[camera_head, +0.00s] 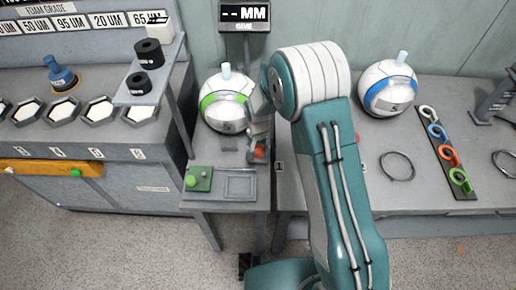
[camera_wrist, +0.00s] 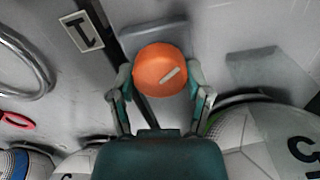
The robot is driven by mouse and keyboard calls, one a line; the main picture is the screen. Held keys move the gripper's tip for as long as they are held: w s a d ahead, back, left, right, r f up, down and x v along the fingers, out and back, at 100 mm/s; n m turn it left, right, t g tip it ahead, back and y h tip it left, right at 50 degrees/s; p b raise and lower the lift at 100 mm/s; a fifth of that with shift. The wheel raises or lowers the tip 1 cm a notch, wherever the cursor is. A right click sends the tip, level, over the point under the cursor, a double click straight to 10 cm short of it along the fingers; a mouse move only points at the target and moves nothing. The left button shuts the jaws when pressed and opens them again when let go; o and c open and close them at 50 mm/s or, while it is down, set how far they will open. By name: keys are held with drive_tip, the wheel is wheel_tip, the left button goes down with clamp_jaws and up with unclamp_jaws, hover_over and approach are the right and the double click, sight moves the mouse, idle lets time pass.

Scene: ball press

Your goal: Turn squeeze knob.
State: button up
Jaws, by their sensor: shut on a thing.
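The squeeze knob is orange with a pale line mark on its face; it shows in the wrist view (camera_wrist: 160,70) between my gripper's fingers. My gripper (camera_wrist: 160,88) is shut on it, with one finger at each side. In the head view the orange knob (camera_head: 260,151) shows small at the front of the press stand, partly hidden by my gripper (camera_head: 259,142). A white ball with a green band (camera_head: 222,112) sits just left of my gripper. The mark on the knob lies slanted in the wrist view.
A display reading "-- MM" (camera_head: 244,14) hangs behind. A green button box (camera_head: 198,179) stands in front. A ball with a blue band (camera_head: 388,88) and a rack of coloured clips (camera_head: 447,152) are on the right table. Foam trays (camera_head: 103,109) line the left bench. My arm hides the middle.

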sight(257, 148)
drive_tip(key=shift+f+m, duration=0.1)
drive_tip(key=shift+m, duration=1.2)
drive_tip(key=o, duration=1.2)
drive_tip(key=shift+c, duration=0.2)
drive_tip(key=shift+a, duration=0.1)
wheel_tip(257, 148, up, 12)
